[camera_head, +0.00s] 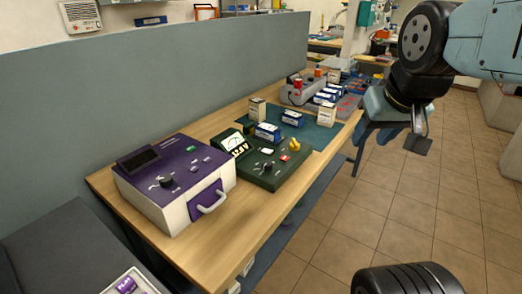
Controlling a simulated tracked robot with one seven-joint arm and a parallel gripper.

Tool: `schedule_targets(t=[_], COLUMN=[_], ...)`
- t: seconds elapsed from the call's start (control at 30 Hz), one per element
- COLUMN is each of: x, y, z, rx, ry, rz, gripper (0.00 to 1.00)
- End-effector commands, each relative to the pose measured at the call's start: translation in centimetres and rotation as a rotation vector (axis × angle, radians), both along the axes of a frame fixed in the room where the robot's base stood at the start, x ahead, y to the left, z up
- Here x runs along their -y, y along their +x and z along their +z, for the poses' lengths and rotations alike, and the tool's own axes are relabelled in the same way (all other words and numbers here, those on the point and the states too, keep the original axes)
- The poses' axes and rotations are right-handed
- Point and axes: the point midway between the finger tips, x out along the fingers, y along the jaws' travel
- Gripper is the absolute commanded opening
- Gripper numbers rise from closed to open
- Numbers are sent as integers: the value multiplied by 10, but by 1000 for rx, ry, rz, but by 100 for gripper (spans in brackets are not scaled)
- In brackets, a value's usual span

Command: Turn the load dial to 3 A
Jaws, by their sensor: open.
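A dark green tester (257,172) with a sloped white meter lies on the wooden bench. A black dial (268,167) sits on its top, with a yellow knob (294,145) and a red switch (284,157) nearby. A purple and white unit (175,182) to its left also has a dark dial (166,181) on top. The markings are too small to read, so I cannot tell which dial is the load dial. My gripper (404,136) is open and empty at the upper right, over the floor beyond the bench's right edge, apart from both units.
Blue and white boxes (267,132) and a cream carton (257,109) stand on a dark green mat (318,138) behind the tester. A grey partition (150,85) runs along the bench's left side. Tiled floor (400,220) to the right is clear.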

Motion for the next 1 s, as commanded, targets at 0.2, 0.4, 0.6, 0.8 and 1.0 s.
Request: schedule_targets(t=[0.2,0.4,0.6,0.8,1.0], x=[0,-1,-9,-34,-63], y=[0,4,32,79,125], z=[0,1,4,2,-9], rx=[0,-6,-63,-150,-228], ry=[0,-14,-119,-266,-379], rz=[0,21,201,515,849], gripper=[43,57,65,65,65])
